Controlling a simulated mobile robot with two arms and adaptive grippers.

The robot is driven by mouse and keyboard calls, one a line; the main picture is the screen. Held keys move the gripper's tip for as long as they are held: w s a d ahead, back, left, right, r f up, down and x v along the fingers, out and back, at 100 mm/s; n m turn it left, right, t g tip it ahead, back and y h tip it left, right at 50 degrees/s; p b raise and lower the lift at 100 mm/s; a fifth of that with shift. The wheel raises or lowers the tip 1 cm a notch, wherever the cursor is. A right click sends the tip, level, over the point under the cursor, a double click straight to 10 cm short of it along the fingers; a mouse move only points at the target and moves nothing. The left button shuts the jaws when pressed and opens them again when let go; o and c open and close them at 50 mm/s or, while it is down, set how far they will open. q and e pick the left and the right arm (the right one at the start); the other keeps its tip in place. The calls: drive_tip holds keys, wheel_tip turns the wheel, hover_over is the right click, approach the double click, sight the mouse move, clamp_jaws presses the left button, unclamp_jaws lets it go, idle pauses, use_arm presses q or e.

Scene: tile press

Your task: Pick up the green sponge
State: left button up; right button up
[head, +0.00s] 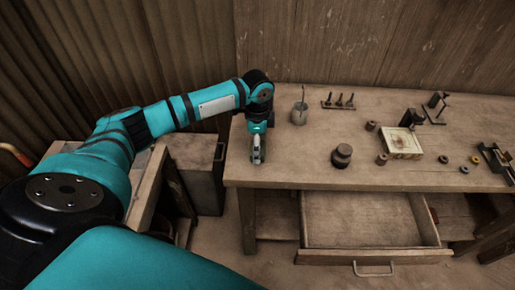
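I see no green sponge that I can make out; it may be hidden beneath or behind my gripper. My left arm comes in from the left, and my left gripper (257,155) points down at the left end of the wooden workbench (305,170). It is close to the bench top, and I cannot tell whether it touches it. The fingers are small and seen end on, so I cannot tell whether they are open or hold anything. My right gripper is not in view.
A grey cup (299,115) stands just right of the gripper. Farther right are a small rack (339,103), a dark round weight (341,156), a framed tile (401,143) and several spools. An open drawer (370,222) juts out in front. The bench's front left is clear.

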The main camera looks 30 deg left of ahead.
use_arm(q)
drive_tip(key=shift+f, duration=1.15)
drive_tip(key=c, duration=1)
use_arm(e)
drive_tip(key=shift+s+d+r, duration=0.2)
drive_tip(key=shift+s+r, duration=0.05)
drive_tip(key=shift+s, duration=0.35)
use_arm(q)
drive_tip(key=shift+r, duration=0.1)
drive_tip(key=shift+c, duration=0.2)
drive_tip(key=shift+r, duration=0.4)
wheel_tip(320, 180, up, 2)
drive_tip(key=shift+w+b, duration=0.1)
drive_tip(key=shift+b, duration=0.45)
drive_tip(key=shift+d+r, duration=0.25)
drive_tip(key=shift+d, duration=0.45)
drive_tip(key=d+b, duration=0.1)
drive_tip(key=d, duration=0.3)
drive_tip(key=d+r+b, duration=0.1)
drive_tip(key=d, duration=0.4)
drive_tip(key=d+b, duration=0.1)
drive_tip(key=d, duration=0.3)
drive_tip(key=shift+w+d+r, duration=0.15)
drive_tip(key=shift+d+r+b, duration=0.15)
drive_tip(key=shift+d+b, duration=0.2)
drive_tip(key=shift+d, duration=0.35)
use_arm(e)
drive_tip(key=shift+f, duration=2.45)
